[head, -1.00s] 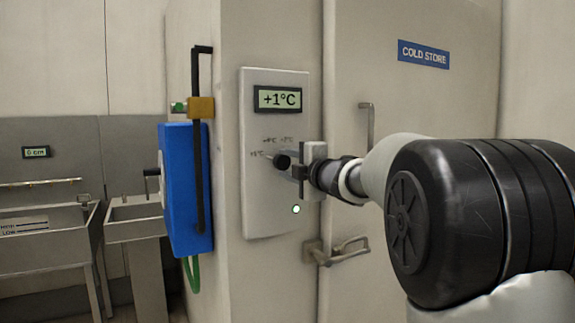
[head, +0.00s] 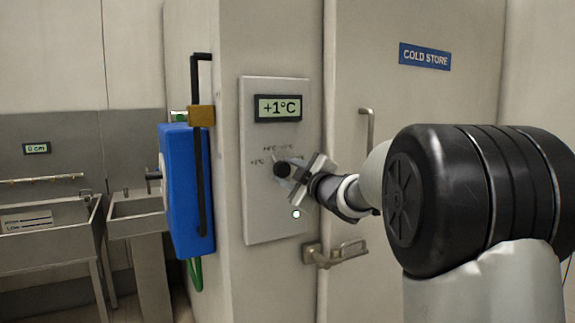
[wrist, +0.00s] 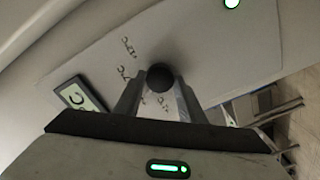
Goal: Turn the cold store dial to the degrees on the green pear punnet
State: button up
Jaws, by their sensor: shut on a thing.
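The cold store dial is a black round knob (head: 282,169) on a pale wall panel (head: 262,221). A display (head: 278,107) above it reads +1°C. Small degree marks ring the knob, too small to read surely. My gripper (head: 288,171) is at the panel, rolled to a slant, with its fingers shut on the knob. In the wrist view the knob (wrist: 159,76) sits between the two fingertips, and the display (wrist: 84,97) is at the left, tilted. The green pear punnet is not in view.
The cold store door (head: 430,120) with a blue sign (head: 424,57) and handles stands right of the panel. A blue box (head: 184,190) hangs at the left. Metal sinks (head: 45,232) stand further left. A small light (head: 296,214) glows low on the panel.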

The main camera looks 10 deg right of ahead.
jog(key=shift+m+p, duration=0.5)
jog(key=shift+m, duration=0.4)
jog(key=o, duration=1)
jog(key=shift+o, duration=0.2)
jog(key=v, duration=1.7)
jog(key=shift+s, duration=0.25)
jog(key=shift+d, duration=0.1)
